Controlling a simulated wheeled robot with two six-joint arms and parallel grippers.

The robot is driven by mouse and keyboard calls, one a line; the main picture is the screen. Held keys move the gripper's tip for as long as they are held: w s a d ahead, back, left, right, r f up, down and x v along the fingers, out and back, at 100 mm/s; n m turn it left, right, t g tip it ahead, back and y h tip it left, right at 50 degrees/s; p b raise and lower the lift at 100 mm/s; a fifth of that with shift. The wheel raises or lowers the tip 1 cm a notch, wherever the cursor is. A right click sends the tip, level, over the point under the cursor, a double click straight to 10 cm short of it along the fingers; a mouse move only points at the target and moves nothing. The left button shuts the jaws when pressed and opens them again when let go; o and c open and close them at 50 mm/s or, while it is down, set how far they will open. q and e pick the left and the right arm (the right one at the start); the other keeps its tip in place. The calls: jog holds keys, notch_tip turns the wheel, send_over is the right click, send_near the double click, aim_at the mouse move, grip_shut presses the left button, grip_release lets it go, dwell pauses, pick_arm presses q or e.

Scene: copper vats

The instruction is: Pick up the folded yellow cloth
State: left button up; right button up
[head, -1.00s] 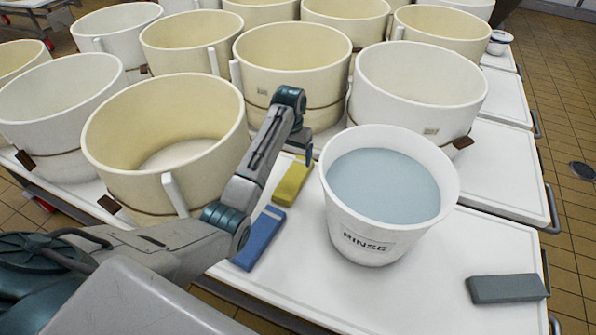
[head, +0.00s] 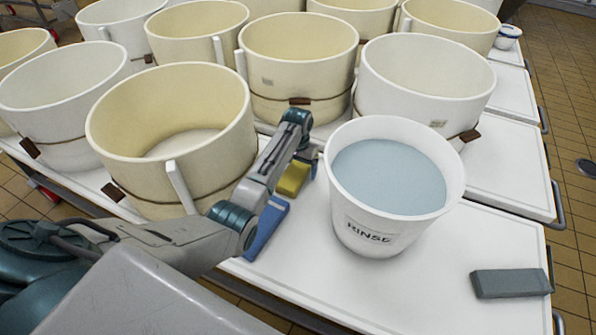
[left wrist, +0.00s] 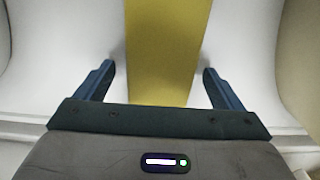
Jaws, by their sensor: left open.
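The folded yellow cloth (head: 292,179) lies on the white table between the cream vat and the rinse bucket, partly hidden by my left arm in the head view. In the left wrist view the yellow cloth (left wrist: 163,45) runs as a flat strip between the fingers. My left gripper (left wrist: 158,69) is open, with one finger on each side of the cloth and a gap of white table on both sides. In the head view my left gripper (head: 307,164) is over the cloth, its fingers mostly hidden. My right gripper is not in view.
A white bucket marked RINSE (head: 368,238), full of water, stands close right of the cloth. A blue folded cloth (head: 264,232) lies just nearer. A grey block (head: 510,284) lies at the right. Cream and white vats (head: 140,180) crowd behind and left.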

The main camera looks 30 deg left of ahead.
pick_arm(q)
jog(key=c, duration=1.2)
jog(key=shift+r, duration=0.2)
